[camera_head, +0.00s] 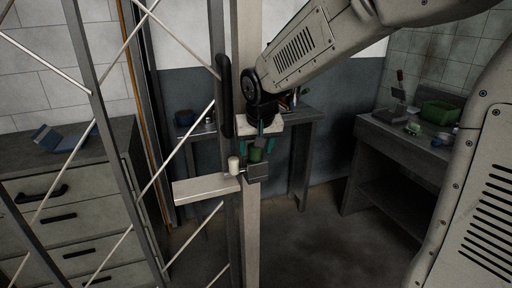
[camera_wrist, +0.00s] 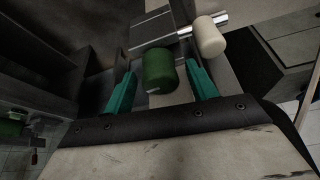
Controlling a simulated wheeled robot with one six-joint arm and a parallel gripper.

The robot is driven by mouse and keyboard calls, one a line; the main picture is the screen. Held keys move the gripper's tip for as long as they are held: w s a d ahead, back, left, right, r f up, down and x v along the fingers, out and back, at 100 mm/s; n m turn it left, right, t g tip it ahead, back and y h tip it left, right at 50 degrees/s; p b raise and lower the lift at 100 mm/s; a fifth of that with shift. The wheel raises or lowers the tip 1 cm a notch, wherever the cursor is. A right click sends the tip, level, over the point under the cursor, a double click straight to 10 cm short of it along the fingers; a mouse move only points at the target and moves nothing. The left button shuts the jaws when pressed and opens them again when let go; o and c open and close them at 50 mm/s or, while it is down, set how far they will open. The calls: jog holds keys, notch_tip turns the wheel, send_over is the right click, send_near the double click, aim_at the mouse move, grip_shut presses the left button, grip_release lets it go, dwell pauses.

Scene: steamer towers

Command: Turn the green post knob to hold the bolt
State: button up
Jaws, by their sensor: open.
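The green post knob (camera_wrist: 160,70) is a short dark green cylinder with a pale mark low on its face. In the head view the green knob (camera_head: 256,154) sits on a grey block on the post, below my wrist. My gripper (camera_wrist: 154,82) is open, with one teal finger on each side of the knob. A small gap shows at the left finger; the right finger is close to the knob, and I cannot tell if it touches. A cream knob (camera_wrist: 209,36) on a metal rod, seemingly the bolt (camera_wrist: 188,33), is beside it. It also shows in the head view (camera_head: 234,165).
A pale bar (camera_head: 205,188) juts left from the post (camera_head: 249,220). A lattice gate (camera_head: 105,130) with a dark upright handle (camera_head: 223,95) stands at left. Drawers (camera_head: 75,215) are behind it. A bench (camera_head: 405,145) with a green bin (camera_head: 440,112) is at right.

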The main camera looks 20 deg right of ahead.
jog(key=v, duration=0.7)
jog(key=shift+r, duration=0.25)
jog(key=shift+s, duration=0.15)
dwell(0.3)
jog(key=s+d+f+g, duration=0.1)
jog(key=s+f, duration=0.1)
jog(key=s, duration=1.2)
jog(key=s+d+f+n+g, duration=0.1)
jog(key=s+d+f+g, duration=0.1)
jog(key=s, duration=1.2)
jog(key=shift+s+n+y, duration=0.2)
jog(key=shift+n+y, duration=0.1)
jog(key=shift+d+f, duration=0.1)
jog(key=shift+f, duration=0.05)
